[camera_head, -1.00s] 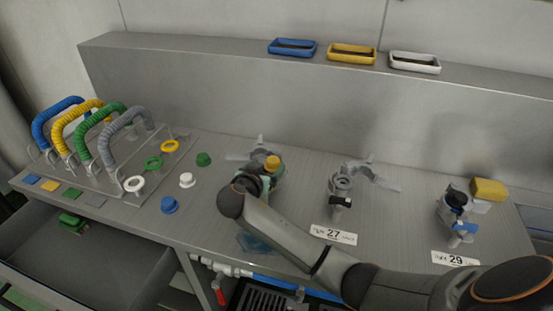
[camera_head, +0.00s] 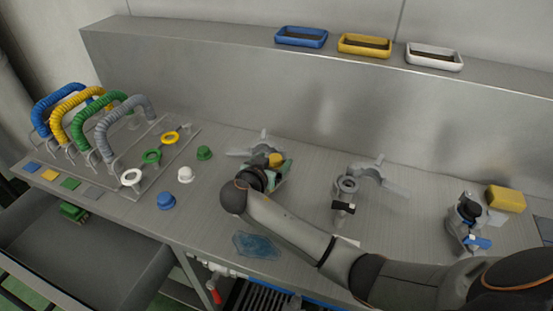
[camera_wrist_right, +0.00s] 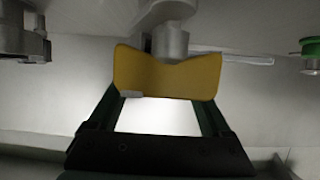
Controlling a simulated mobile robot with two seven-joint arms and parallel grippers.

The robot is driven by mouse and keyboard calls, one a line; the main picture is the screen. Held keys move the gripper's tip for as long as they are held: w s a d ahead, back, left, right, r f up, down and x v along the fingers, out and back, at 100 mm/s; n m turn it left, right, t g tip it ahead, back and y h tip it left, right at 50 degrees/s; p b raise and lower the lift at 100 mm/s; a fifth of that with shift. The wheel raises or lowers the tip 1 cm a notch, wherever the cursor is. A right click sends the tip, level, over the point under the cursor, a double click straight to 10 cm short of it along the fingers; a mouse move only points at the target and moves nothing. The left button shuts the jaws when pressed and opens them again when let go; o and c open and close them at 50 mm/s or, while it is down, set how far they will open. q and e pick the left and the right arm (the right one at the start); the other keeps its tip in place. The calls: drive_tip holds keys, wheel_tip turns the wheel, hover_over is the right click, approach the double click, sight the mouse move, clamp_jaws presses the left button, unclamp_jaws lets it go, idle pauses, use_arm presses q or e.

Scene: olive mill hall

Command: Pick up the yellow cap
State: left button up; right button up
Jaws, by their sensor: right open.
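The yellow cap (camera_head: 275,159) sits on a grey valve fitting (camera_head: 262,142) towards the back of the steel bench. My right gripper (camera_head: 277,172) is at the cap and partly hides it and the fitting. In the right wrist view the yellow cap (camera_wrist_right: 167,76) appears large, with a notched upper edge. It lies at the ends of the two open fingers of my right gripper (camera_wrist_right: 162,98). I cannot tell whether the fingers touch it. My left gripper is out of view.
Blue (camera_head: 166,201), white (camera_head: 185,174) and green (camera_head: 204,153) caps stand to the left. Further fittings (camera_head: 345,188) (camera_head: 468,215) and a yellow sponge (camera_head: 505,198) are to the right. A blue cloth-like patch (camera_head: 257,245) lies in front. A ledge with trays (camera_head: 364,46) runs behind.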

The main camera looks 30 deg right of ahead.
drive_tip(key=shift+c, duration=0.2)
clamp_jaws()
idle(0.5)
